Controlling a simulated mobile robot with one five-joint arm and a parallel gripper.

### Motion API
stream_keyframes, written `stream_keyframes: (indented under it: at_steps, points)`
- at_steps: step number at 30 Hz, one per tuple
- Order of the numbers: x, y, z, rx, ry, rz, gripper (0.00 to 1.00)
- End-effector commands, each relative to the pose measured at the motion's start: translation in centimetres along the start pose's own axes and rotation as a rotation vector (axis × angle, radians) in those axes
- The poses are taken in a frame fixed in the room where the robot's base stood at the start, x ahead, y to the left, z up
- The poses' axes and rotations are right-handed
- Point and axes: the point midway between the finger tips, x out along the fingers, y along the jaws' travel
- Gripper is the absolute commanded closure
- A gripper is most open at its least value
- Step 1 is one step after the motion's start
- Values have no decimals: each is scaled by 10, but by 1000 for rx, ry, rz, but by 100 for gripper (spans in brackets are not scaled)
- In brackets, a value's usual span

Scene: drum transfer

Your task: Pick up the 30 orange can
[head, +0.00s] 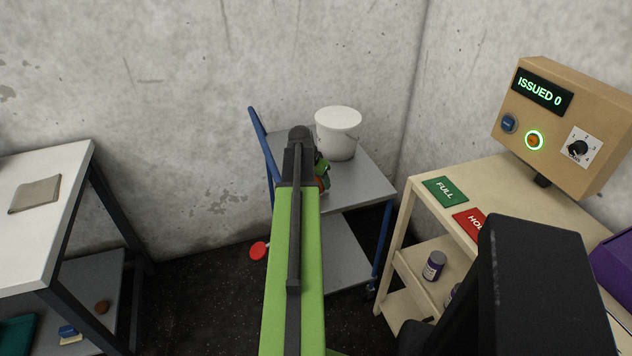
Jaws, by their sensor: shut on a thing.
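My gripper (322,170) is at the far end of my green arm, over the top of a grey trolley. It is mostly hidden behind the arm. It is shut on a small orange thing, probably the orange can (325,184), of which only a sliver shows at the right of the arm. Any number on it is hidden. I cannot tell whether it touches the trolley top.
A white lidded bucket (338,137) stands on the trolley (365,180), just behind my gripper. A bench at right carries green FULL (445,190) and red (470,222) mats and a control box (560,125) reading ISSUED 0. A white table (60,220) stands left.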

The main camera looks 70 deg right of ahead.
Motion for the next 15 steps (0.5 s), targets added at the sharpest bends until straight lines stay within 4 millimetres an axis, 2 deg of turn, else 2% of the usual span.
stream_keyframes:
  at_steps: [8, 15]
  points:
    - [-13, 0, -5, -1, 0, 0, 100]
    - [-50, 2, -19, 0, 0, 0, 100]
